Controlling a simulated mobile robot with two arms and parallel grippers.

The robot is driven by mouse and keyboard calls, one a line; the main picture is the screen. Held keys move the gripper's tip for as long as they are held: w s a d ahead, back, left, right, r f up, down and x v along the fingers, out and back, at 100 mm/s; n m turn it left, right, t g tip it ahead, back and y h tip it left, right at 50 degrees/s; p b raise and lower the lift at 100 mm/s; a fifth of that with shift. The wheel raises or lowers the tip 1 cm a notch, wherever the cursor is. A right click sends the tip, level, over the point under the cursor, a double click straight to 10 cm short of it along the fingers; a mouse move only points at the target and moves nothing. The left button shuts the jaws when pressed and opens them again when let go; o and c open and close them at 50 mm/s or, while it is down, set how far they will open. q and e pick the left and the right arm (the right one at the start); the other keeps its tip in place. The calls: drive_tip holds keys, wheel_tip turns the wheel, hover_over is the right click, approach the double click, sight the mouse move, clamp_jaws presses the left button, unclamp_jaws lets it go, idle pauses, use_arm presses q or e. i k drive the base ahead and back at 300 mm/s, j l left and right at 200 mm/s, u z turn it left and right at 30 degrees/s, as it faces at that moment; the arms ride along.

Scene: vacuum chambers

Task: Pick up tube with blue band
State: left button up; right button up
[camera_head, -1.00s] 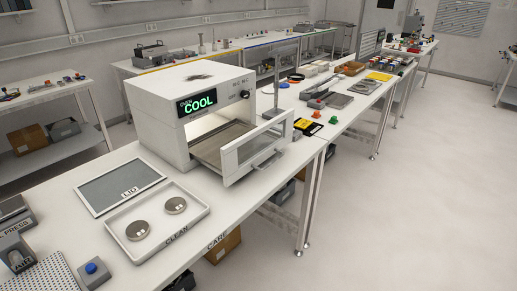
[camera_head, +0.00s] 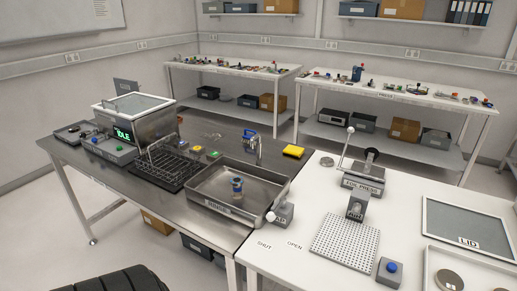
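A short metallic tube with a blue band (camera_head: 237,188) appears to stand upright in the steel basin (camera_head: 205,200) on the dark bench. It is small in the view, so its fine detail cannot be told. A blue item (camera_head: 250,135) shows behind the basin beside a metal faucet; what it is cannot be told. Neither of my grippers is in view.
A wire rack (camera_head: 167,162) and a box unit with an "IDLE" display (camera_head: 124,132) stand left of the basin. A press (camera_head: 360,180), a perforated plate (camera_head: 345,241) and a blue button (camera_head: 392,268) sit on the white table at right.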

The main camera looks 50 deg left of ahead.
sight(237, 193)
drive_tip(key=u, duration=1.75)
